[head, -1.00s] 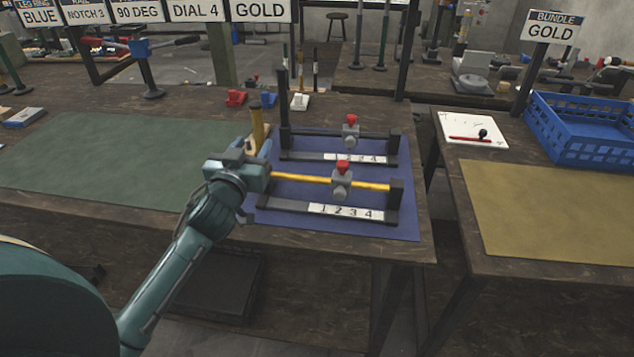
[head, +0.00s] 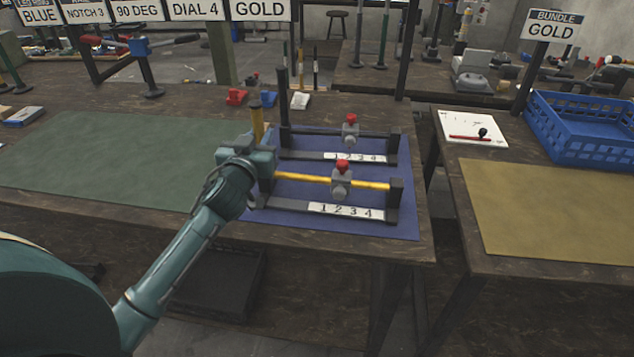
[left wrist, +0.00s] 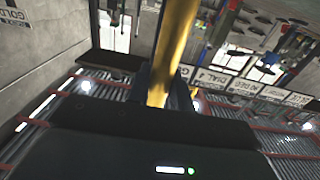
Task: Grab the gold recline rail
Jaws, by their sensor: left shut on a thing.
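The gold recline rail (head: 302,177) stands on a blue mat, with a horizontal gold bar, a grey slider with a red knob (head: 341,180), and a dark base with a 1-2-3-4 strip. A gold upright post (head: 257,122) rises at its left end. My left gripper (head: 260,152) is at this post and shut on it, hiding its lower part. In the left wrist view the gold post (left wrist: 172,52) runs up from between the fingers (left wrist: 160,92). My right gripper is not in view.
A similar dark rail (head: 305,133) stands just behind on the blue mat (head: 400,228). Small red (head: 236,97) and white (head: 300,101) parts lie behind it. A green mat (head: 100,155) is clear at left. A second table with a yellow mat (head: 550,210) and blue crate (head: 575,155) is at right.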

